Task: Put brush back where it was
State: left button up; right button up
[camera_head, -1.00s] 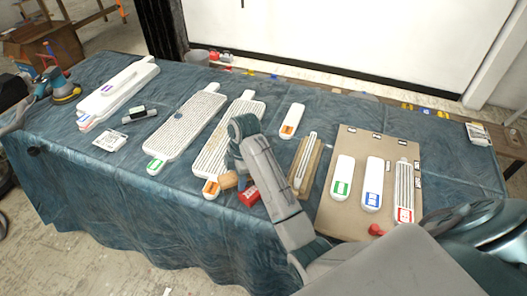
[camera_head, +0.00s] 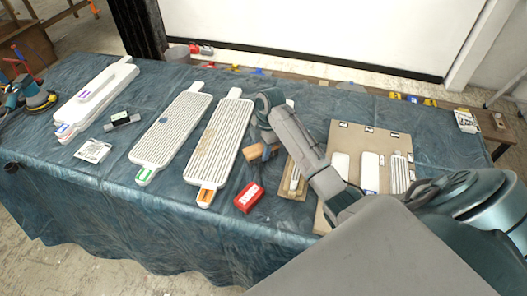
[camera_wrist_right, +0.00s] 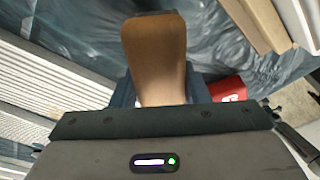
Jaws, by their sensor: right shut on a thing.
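The brush (camera_head: 258,152) has a tan wooden body and is in my right gripper (camera_head: 262,138), above the table between the right long ribbed panel (camera_head: 222,140) and the wooden block with a narrow ribbed strip (camera_head: 290,180). In the right wrist view the brush's brown wooden body (camera_wrist_right: 155,50) rises from between the jaws, which are shut on it. Its bristles are hidden from me. A red box (camera_head: 249,197) lies in front of the brush; it also shows in the right wrist view (camera_wrist_right: 228,90). My left gripper is not in view.
Another long ribbed panel (camera_head: 172,130) lies left. A white stack (camera_head: 95,98), a dark cylinder (camera_head: 122,119) and a white packet (camera_head: 92,151) lie farther left. A tan board (camera_head: 375,140) with small panels is partly behind my right arm. Blue cloth (camera_head: 100,205) is clear at front left.

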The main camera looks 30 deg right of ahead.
jog(key=shift+d, duration=0.35)
jog(key=shift+f, duration=0.2)
notch_tip(320, 180, down, 2)
jog(key=shift+f+p, duration=0.2)
jog(key=shift+p, duration=0.5)
jog(key=shift+f, duration=0.3)
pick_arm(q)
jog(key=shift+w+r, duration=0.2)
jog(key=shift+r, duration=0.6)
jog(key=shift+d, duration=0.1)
pick_arm(e)
jog(key=shift+f, duration=0.2)
jog(key=o, duration=1)
